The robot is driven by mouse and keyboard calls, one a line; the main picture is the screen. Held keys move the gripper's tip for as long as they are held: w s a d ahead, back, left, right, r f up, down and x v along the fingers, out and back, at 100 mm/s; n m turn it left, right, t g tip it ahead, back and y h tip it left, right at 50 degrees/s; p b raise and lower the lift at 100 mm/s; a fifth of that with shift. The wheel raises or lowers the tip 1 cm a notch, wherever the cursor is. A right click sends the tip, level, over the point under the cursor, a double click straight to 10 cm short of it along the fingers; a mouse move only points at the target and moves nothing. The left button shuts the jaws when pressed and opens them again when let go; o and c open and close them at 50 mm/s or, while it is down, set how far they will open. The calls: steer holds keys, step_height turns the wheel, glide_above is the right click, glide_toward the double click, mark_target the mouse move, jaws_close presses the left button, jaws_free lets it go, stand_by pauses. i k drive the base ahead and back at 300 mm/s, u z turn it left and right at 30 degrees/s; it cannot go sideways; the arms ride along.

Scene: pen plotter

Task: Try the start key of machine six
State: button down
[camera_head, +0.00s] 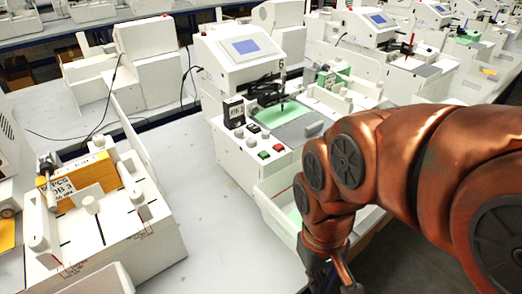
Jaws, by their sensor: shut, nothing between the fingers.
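A white plotter (236,60) with a blue screen stands at the centre, and a small dark mark that looks like a 6 shows on its head. Its front control panel has a green key (263,154), a red key (278,147) and several grey and white knobs. No key lettering is readable. My gripper (337,280) is at the bottom edge, in front of and below the panel, partly cut off by the frame. It is shut and empty, apart from the keys. My copper arm covers the area right of the panel.
A white fixture (105,240) with a yellow block (85,178) stands on the left of the bench. The grey bench top (215,240) between it and the plotter is clear. A white open tray (275,198) lies under the panel. More plotters stand behind and to the right.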

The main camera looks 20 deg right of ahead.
mark_target(263, 154)
steer(key=u, duration=0.55)
steer(key=k, duration=0.55)
steer(key=u, duration=0.75)
